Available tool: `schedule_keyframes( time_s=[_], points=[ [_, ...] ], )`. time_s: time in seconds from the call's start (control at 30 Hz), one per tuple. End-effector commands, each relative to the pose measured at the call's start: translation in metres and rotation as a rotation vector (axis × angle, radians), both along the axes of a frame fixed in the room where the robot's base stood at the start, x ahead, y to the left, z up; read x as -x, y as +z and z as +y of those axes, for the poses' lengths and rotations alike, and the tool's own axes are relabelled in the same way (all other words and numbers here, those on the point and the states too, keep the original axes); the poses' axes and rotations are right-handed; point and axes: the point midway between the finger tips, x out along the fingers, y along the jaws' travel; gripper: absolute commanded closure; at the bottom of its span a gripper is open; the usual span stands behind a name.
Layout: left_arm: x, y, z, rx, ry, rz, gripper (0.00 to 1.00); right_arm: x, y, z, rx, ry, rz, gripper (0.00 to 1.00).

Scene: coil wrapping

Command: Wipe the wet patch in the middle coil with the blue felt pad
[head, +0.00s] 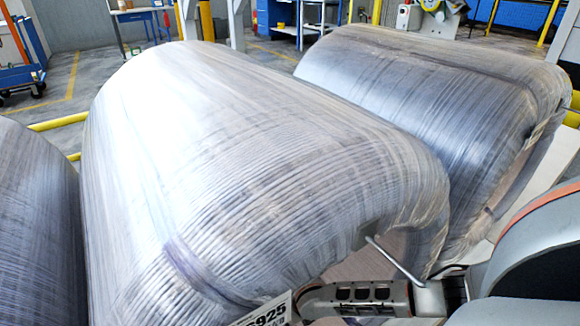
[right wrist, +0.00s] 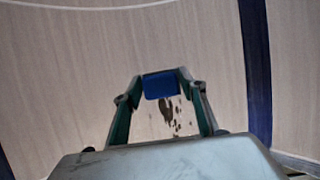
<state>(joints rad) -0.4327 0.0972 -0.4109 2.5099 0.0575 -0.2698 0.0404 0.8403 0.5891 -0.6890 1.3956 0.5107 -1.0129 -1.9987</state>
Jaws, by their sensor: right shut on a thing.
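The middle coil (head: 250,170) is a large film-wrapped roll filling the centre of the head view. My right arm reaches toward its open end at the lower right, and the gripper itself is hidden in that view. In the right wrist view my right gripper (right wrist: 160,86) is shut on the blue felt pad (right wrist: 160,87). The pad is in front of a pale, ribbed curved surface. The wet patch (right wrist: 167,112) shows as dark brown spots and a blotch just below the pad in the picture, between the fingers. I cannot tell whether the pad touches the surface. My left gripper is in no view.
Another wrapped coil (head: 440,95) stands at the right and one (head: 35,220) at the left edge. A white label (head: 265,312) is at the middle coil's lower edge. A dark blue band (right wrist: 257,70) crosses the surface right of the gripper. Yellow rails (head: 60,122) run behind.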

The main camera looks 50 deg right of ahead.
Motion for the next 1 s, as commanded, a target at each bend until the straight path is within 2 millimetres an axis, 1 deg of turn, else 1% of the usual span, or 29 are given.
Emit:
schedule_keyframes(
  time_s=[1.0],
  points=[
    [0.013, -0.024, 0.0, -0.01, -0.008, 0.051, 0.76, 0.003, -0.023, 0.0, -0.001, 0.0, 0.006, 0.76]
  ],
)
